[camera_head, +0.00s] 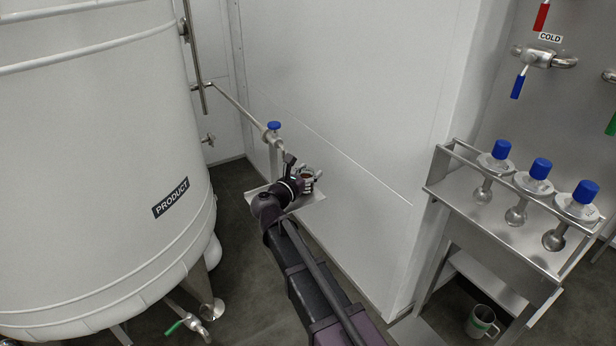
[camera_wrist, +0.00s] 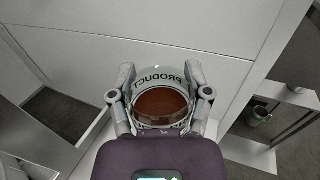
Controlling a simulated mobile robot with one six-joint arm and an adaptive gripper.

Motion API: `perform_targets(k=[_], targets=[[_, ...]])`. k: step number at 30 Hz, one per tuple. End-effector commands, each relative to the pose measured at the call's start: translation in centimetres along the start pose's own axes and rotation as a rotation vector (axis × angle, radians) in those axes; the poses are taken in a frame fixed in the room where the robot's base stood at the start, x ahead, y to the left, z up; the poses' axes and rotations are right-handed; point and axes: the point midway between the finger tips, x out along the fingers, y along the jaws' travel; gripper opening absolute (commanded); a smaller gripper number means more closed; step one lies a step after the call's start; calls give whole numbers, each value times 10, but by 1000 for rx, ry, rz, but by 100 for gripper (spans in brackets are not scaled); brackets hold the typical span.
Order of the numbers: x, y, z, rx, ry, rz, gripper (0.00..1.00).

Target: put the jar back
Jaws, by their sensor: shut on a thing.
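A clear jar with a brown content and the word PRODUCT on it shows in the wrist view (camera_wrist: 160,104), upright or nearly so. My gripper (camera_wrist: 161,92) is shut on the jar, one finger on each side. In the head view my gripper (camera_head: 302,177) is at a small metal shelf (camera_head: 312,199) by the white wall, below a tap with a blue knob (camera_head: 274,126). The jar (camera_head: 307,176) is partly hidden there by my wrist. I cannot tell whether it touches the shelf.
A large white tank labelled PRODUCT (camera_head: 120,150) stands at left. At right a metal rack (camera_head: 468,182) holds several blue-capped flasks (camera_head: 537,177). A white wall (camera_head: 350,100) rises close behind my gripper.

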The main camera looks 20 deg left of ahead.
Motion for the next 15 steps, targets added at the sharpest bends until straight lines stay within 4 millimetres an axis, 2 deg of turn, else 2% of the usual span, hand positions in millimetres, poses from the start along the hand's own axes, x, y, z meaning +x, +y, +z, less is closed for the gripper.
perform_targets(k=[14, 15], targets=[[0, 0, -4, 0, 0, -1, 5], [0, 0, -3, 0, 0, -1, 72]])
